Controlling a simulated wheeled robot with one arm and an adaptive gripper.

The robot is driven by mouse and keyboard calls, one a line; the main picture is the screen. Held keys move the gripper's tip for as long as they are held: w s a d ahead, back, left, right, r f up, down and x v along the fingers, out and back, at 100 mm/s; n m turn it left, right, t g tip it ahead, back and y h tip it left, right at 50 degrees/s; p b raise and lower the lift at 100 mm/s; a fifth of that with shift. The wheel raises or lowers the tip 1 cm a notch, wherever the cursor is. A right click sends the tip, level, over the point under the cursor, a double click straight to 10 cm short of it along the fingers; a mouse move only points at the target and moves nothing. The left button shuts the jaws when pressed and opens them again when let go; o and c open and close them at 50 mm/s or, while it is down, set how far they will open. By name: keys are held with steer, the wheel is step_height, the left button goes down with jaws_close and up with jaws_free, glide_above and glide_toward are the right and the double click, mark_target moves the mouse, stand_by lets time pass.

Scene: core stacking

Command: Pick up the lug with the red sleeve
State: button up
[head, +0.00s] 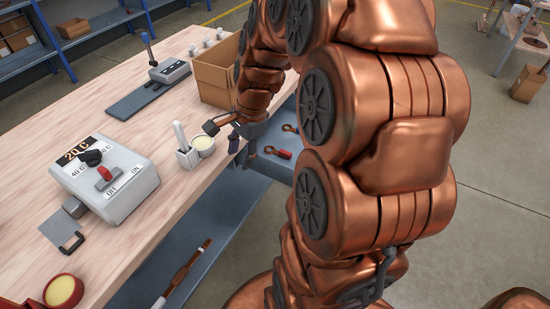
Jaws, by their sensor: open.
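The lug with the red sleeve (284,154) lies on the grey surface of an open drawer-like tray (283,174) at the table's edge. Its copper ring end points left. A second copper lug (289,128) lies just behind it; its sleeve colour is hard to tell. My gripper (232,143) is open, pointing down at the table's edge, left of the red-sleeved lug and apart from it. A small dark blue piece shows between the fingers; I cannot tell whether it is a lug or part of my gripper.
A white cup of pale paste (204,145) and a small white holder (186,156) stand close left of my gripper. A cardboard box (213,80) stands behind it. A grey control box (109,183) sits on the table (150,125). My arm blocks the right side.

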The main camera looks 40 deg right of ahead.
steer(key=w+d+f+m+t+b, duration=0.1)
steer(key=w+d+f+m, duration=0.1)
steer(key=d+f+m, duration=0.3)
steer(key=w+d+f+m+t+b, duration=0.1)
steer(key=w+d+m+b, duration=0.15)
steer(key=d, duration=0.45)
steer(key=m+h, duration=0.1)
steer(key=m, duration=0.5)
glide_toward(281, 150)
steer(key=shift+f+t, duration=0.4)
steer(key=shift+f, duration=0.2)
steer(key=shift+d+f+m, duration=0.15)
steer(key=shift+f+m, duration=0.05)
steer(key=shift+m, duration=0.05)
steer(key=shift+w+f, duration=0.2)
steer(key=shift+f, duration=0.2)
steer(key=shift+a+x, duration=0.2)
steer(key=shift+x, duration=1.45)
steer(key=shift+a+x, duration=0.15)
steer(key=shift+x, duration=1.5)
steer(key=shift+s, duration=0.15)
jaws_close()
